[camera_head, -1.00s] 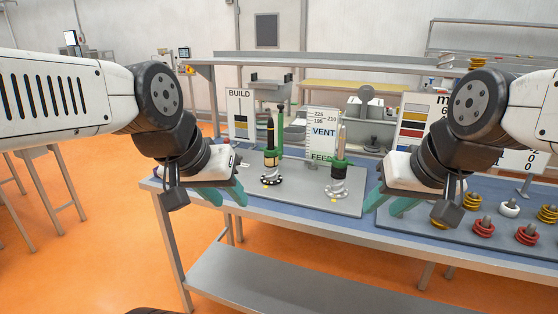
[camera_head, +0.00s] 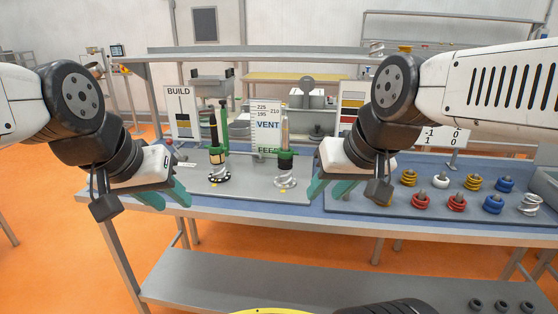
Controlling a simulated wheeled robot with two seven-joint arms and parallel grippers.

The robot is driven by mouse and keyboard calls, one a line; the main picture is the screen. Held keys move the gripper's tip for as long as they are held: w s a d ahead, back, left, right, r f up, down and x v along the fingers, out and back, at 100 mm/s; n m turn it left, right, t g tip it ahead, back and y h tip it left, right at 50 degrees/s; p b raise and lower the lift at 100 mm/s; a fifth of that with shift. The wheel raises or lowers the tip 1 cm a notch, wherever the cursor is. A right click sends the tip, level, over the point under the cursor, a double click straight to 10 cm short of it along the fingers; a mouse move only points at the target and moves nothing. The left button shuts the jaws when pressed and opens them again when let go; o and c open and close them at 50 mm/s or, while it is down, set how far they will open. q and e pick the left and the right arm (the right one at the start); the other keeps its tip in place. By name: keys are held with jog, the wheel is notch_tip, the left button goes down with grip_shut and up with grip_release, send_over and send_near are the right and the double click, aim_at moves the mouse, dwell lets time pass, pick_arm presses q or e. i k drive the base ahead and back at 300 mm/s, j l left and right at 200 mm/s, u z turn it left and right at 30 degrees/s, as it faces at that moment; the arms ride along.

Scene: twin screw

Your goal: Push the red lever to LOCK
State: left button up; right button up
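I cannot make out a red lever or a LOCK mark in this view. Two upright stations stand on a grey plate (camera_head: 245,190): a left one with a dark screw and green clamp (camera_head: 217,155), and a right one with a pale rod, green collar and silver coil (camera_head: 286,170). My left gripper (camera_head: 168,197) is at the left of the plate, its teal fingers apart and empty, pointing down. My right gripper (camera_head: 330,190) is right of the right station, its teal fingers apart and empty. The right arm hides part of the table behind it.
A BUILD sign (camera_head: 180,110) and a VENT/FEED gauge board (camera_head: 266,125) stand behind the stations. A grey tray (camera_head: 395,208) of red, yellow, blue and white rings lies to the right. A shelf (camera_head: 300,280) runs below the table (camera_head: 240,212).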

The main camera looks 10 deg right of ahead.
aim_at(169, 142)
jog(key=i+j+z, duration=0.7)
jog(key=i+j, duration=0.15)
jog(key=j, duration=0.2)
